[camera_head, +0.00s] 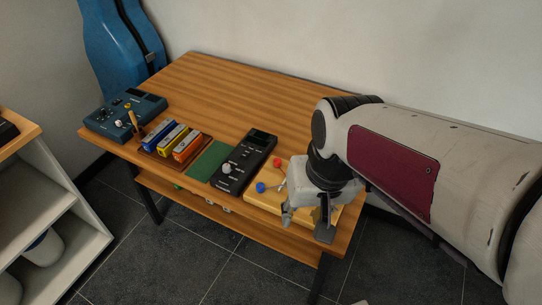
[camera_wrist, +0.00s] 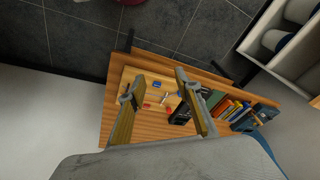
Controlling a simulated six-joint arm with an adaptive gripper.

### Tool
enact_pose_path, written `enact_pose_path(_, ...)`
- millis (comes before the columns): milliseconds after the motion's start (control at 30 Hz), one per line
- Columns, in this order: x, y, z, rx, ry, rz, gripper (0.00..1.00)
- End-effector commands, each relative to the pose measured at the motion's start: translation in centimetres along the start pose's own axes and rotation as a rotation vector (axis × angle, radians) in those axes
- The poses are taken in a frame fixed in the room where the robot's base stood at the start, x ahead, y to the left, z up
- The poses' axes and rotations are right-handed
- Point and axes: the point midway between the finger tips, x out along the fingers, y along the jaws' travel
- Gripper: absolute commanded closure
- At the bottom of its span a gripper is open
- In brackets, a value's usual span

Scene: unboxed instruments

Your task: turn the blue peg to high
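The blue peg (camera_head: 260,187) stands on a light wooden board (camera_head: 254,198) near the table's front edge. It also shows in the wrist view (camera_wrist: 157,84), between my two fingers in the picture. A red peg (camera_head: 277,162) is on the same board, behind the blue one. My gripper (camera_head: 306,226) is to the right of the blue peg, over the board's right part and front edge, and hides part of it. In the wrist view my gripper (camera_wrist: 157,82) has its fingers wide apart with nothing held. Any high marking is too small to read.
Left of the board are a black device (camera_head: 240,170) with a pale knob, a green mat (camera_head: 208,162), a tray with blue, yellow and orange blocks (camera_head: 187,146), and a blue device (camera_head: 125,113). The table's back (camera_head: 225,85) is clear. A white shelf stands at left.

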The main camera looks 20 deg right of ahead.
Motion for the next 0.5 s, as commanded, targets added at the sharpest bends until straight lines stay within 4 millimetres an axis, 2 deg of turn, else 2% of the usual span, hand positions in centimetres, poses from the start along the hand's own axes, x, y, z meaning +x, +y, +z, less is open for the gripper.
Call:
enact_pose_path(267,1.8,0.7,0.0,0.027,-0.068,0.012,0.66)
enact_pose_path(500,3.9,1.1,-1.7,0.078,-0.137,0.008,0.66)
